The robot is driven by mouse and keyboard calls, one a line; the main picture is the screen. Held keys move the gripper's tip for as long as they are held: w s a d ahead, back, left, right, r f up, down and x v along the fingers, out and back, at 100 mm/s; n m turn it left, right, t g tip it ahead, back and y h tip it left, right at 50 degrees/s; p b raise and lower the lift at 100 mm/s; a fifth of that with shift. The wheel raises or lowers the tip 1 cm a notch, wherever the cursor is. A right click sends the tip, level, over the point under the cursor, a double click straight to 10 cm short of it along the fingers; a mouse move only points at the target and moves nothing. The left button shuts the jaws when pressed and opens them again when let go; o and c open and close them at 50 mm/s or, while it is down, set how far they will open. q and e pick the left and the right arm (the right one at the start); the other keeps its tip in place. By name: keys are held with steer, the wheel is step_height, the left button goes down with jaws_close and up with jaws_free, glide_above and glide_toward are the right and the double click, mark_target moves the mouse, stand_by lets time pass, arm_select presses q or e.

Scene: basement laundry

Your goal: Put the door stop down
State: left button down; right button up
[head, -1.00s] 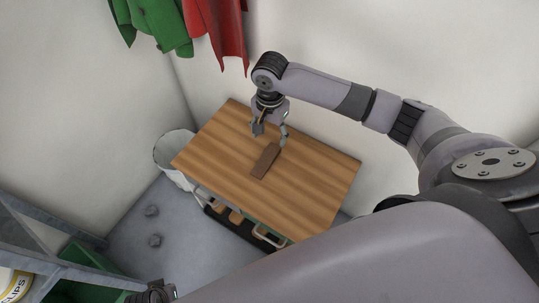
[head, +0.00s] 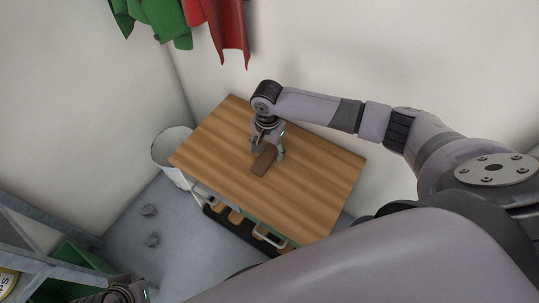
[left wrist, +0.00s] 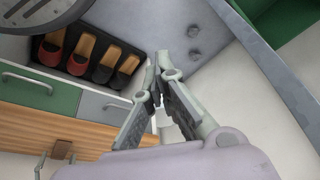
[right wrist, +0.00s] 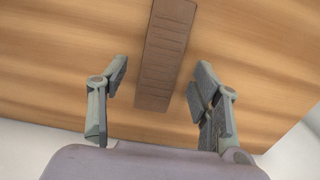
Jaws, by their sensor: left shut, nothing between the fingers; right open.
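The door stop (head: 264,159) is a brown, flat, ribbed bar lying on the wooden tabletop (head: 310,187). In the right wrist view the door stop (right wrist: 163,58) runs from the top edge down between my fingers. My right gripper (head: 267,154) is open, low over the tabletop, with one finger on each side of the door stop's near part. Gaps show on both sides in the right wrist view (right wrist: 160,75). My left gripper (left wrist: 160,58) is shut and empty, away from the table; it shows only partly at the lower left of the head view.
A white bin (head: 172,150) stands left of the table. Shoes (left wrist: 103,65) sit on a dark rack beneath. A metal shelf frame (head: 60,250) is at the lower left. Red (head: 229,30) and green (head: 160,18) garments hang above. The tabletop around the door stop is clear.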

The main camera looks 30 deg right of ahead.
mark_target(268, 154)
steer(key=shift+f, duration=0.8)
arm_select(q)
steer(key=shift+v, duration=1.15)
steer(key=shift+a, duration=0.1)
arm_select(e)
steer(key=shift+c, duration=0.4)
steer(key=c, duration=1.3)
steer(key=shift+r, duration=0.15)
